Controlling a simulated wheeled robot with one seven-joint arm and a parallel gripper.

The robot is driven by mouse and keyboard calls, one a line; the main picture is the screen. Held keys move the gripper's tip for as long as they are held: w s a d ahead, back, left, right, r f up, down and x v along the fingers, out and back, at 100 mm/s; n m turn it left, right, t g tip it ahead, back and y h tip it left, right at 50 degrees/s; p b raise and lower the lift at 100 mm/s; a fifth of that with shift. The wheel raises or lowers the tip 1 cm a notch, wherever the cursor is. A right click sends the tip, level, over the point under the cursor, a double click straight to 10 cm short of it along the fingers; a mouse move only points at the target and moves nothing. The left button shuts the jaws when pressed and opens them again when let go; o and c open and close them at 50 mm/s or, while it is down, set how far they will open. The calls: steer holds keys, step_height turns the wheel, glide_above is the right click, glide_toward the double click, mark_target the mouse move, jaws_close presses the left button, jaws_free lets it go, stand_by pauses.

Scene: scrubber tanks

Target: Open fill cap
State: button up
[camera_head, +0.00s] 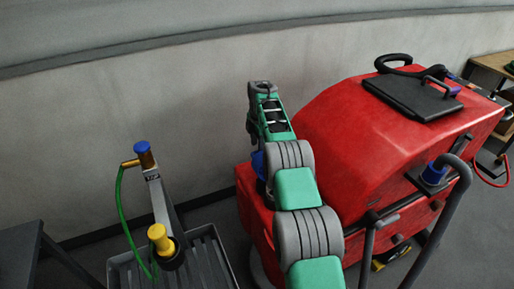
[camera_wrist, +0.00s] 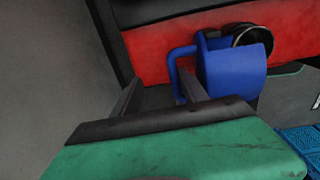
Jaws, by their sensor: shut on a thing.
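The blue fill cap (camera_wrist: 232,68) with its bent side handle (camera_wrist: 178,66) is at the upper right in the wrist view, against the red tank. A dark round ring (camera_wrist: 252,34) shows just behind the cap, which looks tilted beside it. My gripper (camera_wrist: 160,92) reaches to the handle; its right finger overlaps the handle's lower end. It is shut on the cap's handle, though the exact contact is partly hidden. In the head view a bit of blue (camera_head: 258,162) shows beside my arm at the tank's left end; my arm hides my fingertips there.
The red scrubber machine (camera_head: 360,140) fills the right, with a black lid (camera_head: 410,94) on top and another blue cap (camera_head: 434,173) on its right side. A stand with a yellow knob (camera_head: 159,238) and green hose (camera_head: 122,215) is at left. A wall runs behind.

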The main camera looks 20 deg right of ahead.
step_height(320, 180, up, 7)
steer(key=shift+s+a, duration=0.1)
stand_by(0.3)
